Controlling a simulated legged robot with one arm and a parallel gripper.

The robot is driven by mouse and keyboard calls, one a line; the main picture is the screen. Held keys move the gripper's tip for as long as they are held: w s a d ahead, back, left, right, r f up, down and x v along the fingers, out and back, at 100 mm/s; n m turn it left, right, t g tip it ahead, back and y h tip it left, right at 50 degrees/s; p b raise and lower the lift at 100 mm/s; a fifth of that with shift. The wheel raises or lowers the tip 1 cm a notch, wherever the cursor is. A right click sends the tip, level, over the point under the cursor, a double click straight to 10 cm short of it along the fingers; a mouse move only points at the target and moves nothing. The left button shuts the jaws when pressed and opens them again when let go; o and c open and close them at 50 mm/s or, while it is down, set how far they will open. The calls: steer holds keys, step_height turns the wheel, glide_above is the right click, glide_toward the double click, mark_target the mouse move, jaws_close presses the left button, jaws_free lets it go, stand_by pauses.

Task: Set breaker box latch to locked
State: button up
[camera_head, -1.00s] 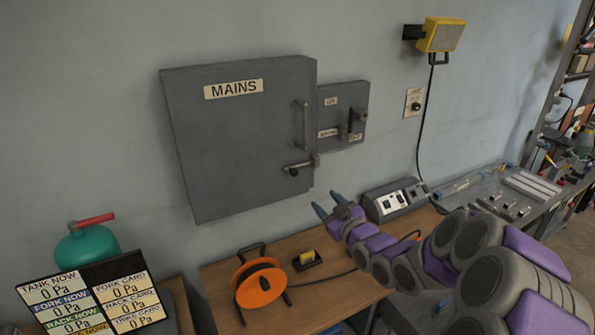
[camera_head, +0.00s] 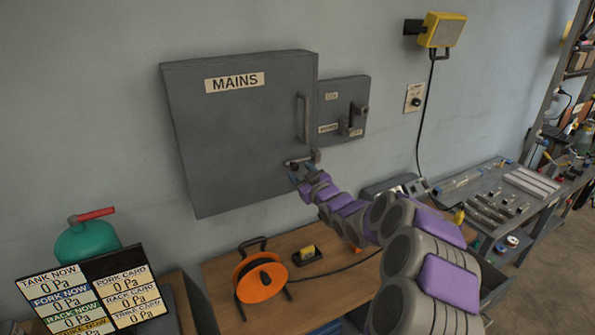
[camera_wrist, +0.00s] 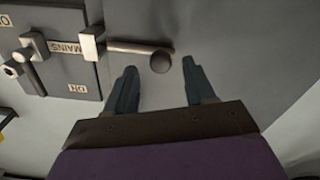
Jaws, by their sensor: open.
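The grey breaker box (camera_head: 235,150) labelled MAINS hangs on the wall with its door closed. Its latch (camera_head: 296,162) is a short dark bar near the lower right corner of the door, lying roughly horizontal and partly hidden by my gripper. In the wrist view the latch (camera_wrist: 140,48) runs from a pale bracket at the box edge to a round knob end. My gripper (camera_head: 300,173) is open just in front of the latch. In the wrist view my gripper's two fingers (camera_wrist: 160,80) point at the knob end, which lies between and beyond their tips. I cannot tell whether they touch it.
A vertical door handle (camera_head: 303,118) sits above the latch. A smaller switch box (camera_head: 342,105) with a lever adjoins on the right. Below are a wooden bench (camera_head: 345,292), an orange cable reel (camera_head: 260,283) and a pressure display board (camera_head: 95,292). The wall left of the box is clear.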

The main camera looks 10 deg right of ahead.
steer(key=shift+x, duration=1)
steer(key=shift+w+a, duration=0.2)
steer(key=shift+w, duration=0.2)
jaws_close()
